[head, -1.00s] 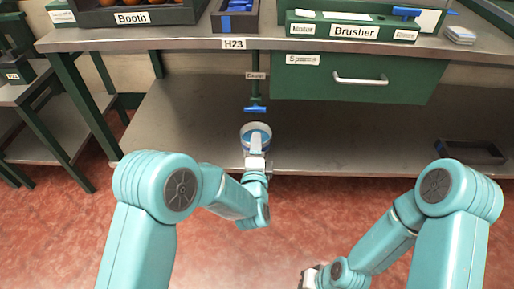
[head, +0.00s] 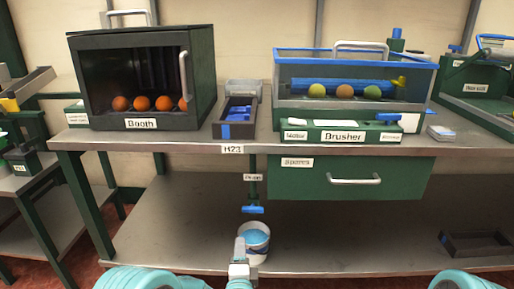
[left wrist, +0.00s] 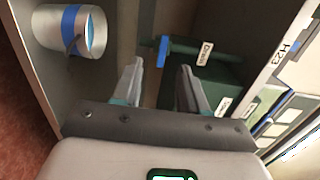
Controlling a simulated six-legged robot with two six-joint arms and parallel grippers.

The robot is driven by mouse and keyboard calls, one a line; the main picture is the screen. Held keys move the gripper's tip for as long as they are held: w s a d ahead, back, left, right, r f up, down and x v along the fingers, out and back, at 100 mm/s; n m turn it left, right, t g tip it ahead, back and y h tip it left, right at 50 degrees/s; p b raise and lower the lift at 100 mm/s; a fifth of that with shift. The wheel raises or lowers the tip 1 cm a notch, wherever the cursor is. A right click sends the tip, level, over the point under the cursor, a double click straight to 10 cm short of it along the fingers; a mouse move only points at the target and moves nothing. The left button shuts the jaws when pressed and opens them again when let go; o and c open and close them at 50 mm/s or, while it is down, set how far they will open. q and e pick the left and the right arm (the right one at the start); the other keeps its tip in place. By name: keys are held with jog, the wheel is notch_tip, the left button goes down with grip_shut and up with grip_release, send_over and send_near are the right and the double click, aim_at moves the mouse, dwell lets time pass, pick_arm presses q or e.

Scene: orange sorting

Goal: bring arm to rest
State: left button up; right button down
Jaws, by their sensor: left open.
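My left gripper (head: 239,250) shows at the bottom middle of the head view, in front of the lower shelf and just left of a white bucket (head: 264,250) with blue contents. In the left wrist view its two fingers (left wrist: 158,85) stand apart with nothing between them. The bucket also shows in the left wrist view (left wrist: 62,30), at the upper left, apart from the fingers. My right gripper is out of view; only a piece of that arm shows at the lower right of the head view.
A workbench (head: 185,143) carries a booth (head: 150,122) with several oranges and a brusher (head: 345,135) with several fruits. A drain handle (head: 253,209) hangs under the top, beside a green drawer (head: 300,182). A dark tray (head: 470,250) lies on the lower shelf (head: 150,235).

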pick_arm(q)
jog(key=s+a+f+n+g+y, duration=0.2)
jog(key=a+f+g, duration=0.1)
jog(key=a+f, duration=0.65)
jog(key=s+a+f+n+g+h, duration=0.2)
jog(key=s+a+f+n+g, duration=0.25)
jog(key=s+f, duration=0.45)
jog(key=s+d+f+n+g+h, duration=0.25)
jog(key=s+n+g, duration=0.35)
jog(key=s, duration=0.5)
jog(key=s+d+f+n+g+h, duration=0.2)
jog(key=s+d+n+g, duration=0.15)
jog(key=s+n, duration=0.6)
notch_tip(320, 180, up, 33)
jog(key=s+m+p, duration=0.2)
jog(key=p, duration=3.1)
jog(key=shift+s+d+p, duration=0.2)
jog(key=shift+d+p, duration=0.1)
jog(key=shift+d, duration=0.1)
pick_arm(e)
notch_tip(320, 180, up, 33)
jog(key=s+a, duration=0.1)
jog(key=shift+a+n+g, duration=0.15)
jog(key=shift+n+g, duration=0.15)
pick_arm(q)
jog(key=shift+f, duration=0.2)
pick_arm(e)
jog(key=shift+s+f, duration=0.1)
